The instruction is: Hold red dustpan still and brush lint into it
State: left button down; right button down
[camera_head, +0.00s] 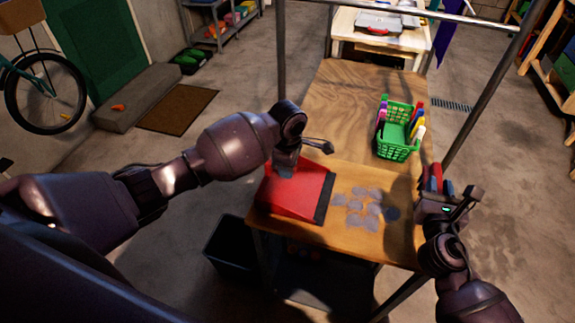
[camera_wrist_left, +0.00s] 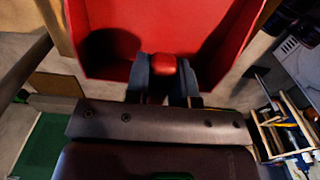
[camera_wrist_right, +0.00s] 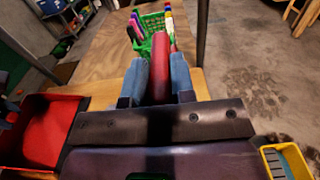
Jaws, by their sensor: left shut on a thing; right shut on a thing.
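The red dustpan (camera_head: 298,192) lies on the wooden table at its left front edge, with its dark lip facing right. My left gripper (camera_head: 285,168) is shut on the dustpan's red handle, which shows between the fingers in the left wrist view (camera_wrist_left: 165,66). Several grey lint pieces (camera_head: 362,207) lie flat on the table just right of the lip. My right gripper (camera_head: 435,184) is shut on a red handle (camera_wrist_right: 161,68) at the table's right edge. I take it for the brush; its bristles are hidden.
The table (camera_head: 335,95) is bare behind the dustpan. Metal posts (camera_head: 281,50) rise near the table. A dark bin (camera_head: 232,248) stands on the floor below left.

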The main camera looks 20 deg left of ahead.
pick_arm(q)
jog(key=shift+f, duration=0.15)
dwell(0.3)
jog(key=c, duration=0.9)
grip_release()
grip_shut()
dwell(0.3)
